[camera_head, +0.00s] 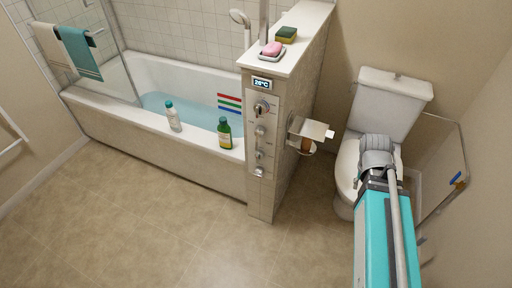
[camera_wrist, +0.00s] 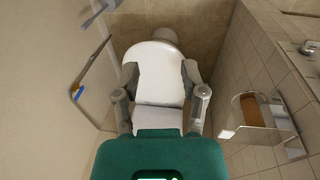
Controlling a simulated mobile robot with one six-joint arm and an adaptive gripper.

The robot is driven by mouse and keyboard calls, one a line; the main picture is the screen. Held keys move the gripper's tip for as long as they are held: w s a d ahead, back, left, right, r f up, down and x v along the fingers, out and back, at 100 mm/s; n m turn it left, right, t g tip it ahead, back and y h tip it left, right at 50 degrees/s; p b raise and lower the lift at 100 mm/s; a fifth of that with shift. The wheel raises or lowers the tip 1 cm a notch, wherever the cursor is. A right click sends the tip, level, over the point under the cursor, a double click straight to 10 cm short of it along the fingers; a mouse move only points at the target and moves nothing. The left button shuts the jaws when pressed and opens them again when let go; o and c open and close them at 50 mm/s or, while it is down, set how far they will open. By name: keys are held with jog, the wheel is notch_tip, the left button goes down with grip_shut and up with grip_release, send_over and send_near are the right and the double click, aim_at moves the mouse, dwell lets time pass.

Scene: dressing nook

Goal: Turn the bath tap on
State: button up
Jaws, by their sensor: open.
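The control panel (camera_head: 263,135) is on the narrow end of the partition beside the bath. It carries several metal controls in a column under a small temperature display (camera_head: 262,83). The top control (camera_head: 262,108) is a round knob; I cannot tell which one is the bath tap. The bath (camera_head: 150,75) holds blue water. My gripper (camera_head: 377,145) is over the toilet, right of and apart from the panel. In the wrist view my gripper (camera_wrist: 158,95) is open and empty, its fingers spread above the toilet. A metal fitting (camera_wrist: 309,47) shows at that view's right edge.
A toilet-roll holder (camera_head: 312,129) juts from the partition between gripper and panel. The toilet (camera_head: 388,103) and a glass screen (camera_head: 445,165) are near the gripper. Two bottles (camera_head: 173,117) (camera_head: 224,133) stand on the bath rim. Soap (camera_head: 272,48) and a sponge (camera_head: 286,34) lie on the partition. Floor left is clear.

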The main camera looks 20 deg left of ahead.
jog(key=w+a+f+m+t+h+b, duration=0.1)
jog(key=w+a+f+t+h+b, duration=0.25)
jog(key=w+a+f+b, duration=0.4)
jog(key=m+t+b, duration=0.1)
jog(key=t+b, duration=1.3)
jog(key=b, duration=0.6)
send_near(256, 144)
jog(key=s, duration=0.3)
jog(key=shift+a+r+g, duration=0.25)
jog(key=shift+a, duration=0.2)
jog(key=shift+w, duration=0.1)
jog(key=shift+x, duration=6.8)
jog(key=shift+f, duration=0.1)
grip_shut()
